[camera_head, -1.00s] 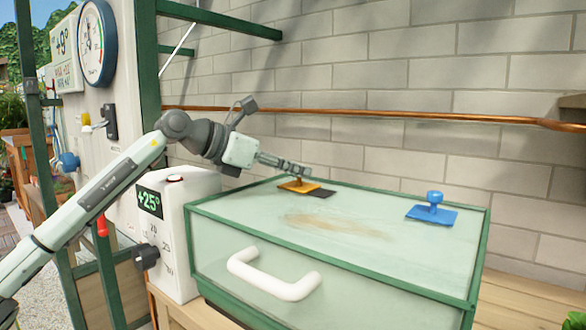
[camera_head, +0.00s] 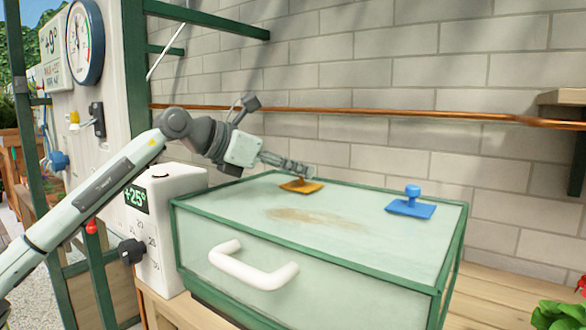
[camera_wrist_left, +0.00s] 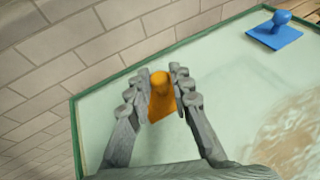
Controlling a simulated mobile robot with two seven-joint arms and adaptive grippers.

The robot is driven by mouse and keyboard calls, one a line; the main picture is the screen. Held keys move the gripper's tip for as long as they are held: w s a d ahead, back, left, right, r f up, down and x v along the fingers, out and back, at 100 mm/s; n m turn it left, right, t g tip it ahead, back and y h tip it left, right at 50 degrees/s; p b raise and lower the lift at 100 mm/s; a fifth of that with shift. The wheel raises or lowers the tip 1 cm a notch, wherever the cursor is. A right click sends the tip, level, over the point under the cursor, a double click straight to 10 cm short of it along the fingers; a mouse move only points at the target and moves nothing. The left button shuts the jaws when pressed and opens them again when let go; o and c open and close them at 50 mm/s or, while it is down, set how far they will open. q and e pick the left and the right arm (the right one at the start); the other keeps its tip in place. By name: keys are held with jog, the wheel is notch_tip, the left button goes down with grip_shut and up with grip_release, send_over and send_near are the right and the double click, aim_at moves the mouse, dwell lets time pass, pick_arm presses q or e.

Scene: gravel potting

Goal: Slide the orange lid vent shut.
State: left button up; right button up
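The orange lid vent (camera_head: 302,187) lies on the pale lid of the green-framed box (camera_head: 452,262), near its back left corner. No dark opening shows beside its plate. My left gripper (camera_head: 303,171) is over it. In the left wrist view my left gripper's fingers (camera_wrist_left: 160,78) close in on both sides of the vent's orange knob (camera_wrist_left: 159,84), shut on it. Part of the plate shows between the fingers. My right gripper is not in view.
A blue vent (camera_head: 411,207) with a knob sits on the lid's right side. A white handle (camera_head: 255,272) juts from the box front. A white control unit (camera_head: 180,200) reading +25° stands at the left. A brick wall rises behind the box.

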pick_arm(q)
jog(key=o, duration=0.4)
jog(key=shift+s+d, duration=0.25)
jog(key=shift+d, duration=0.05)
jog(key=shift+w, duration=0.1)
jog(key=shift+a, duration=0.1)
jog(key=shift+a+r, duration=0.1)
jog(key=shift+a, duration=0.05)
jog(key=v, duration=1.1)
jog(key=shift+a+r, duration=0.1)
jog(key=shift+a, duration=0.15)
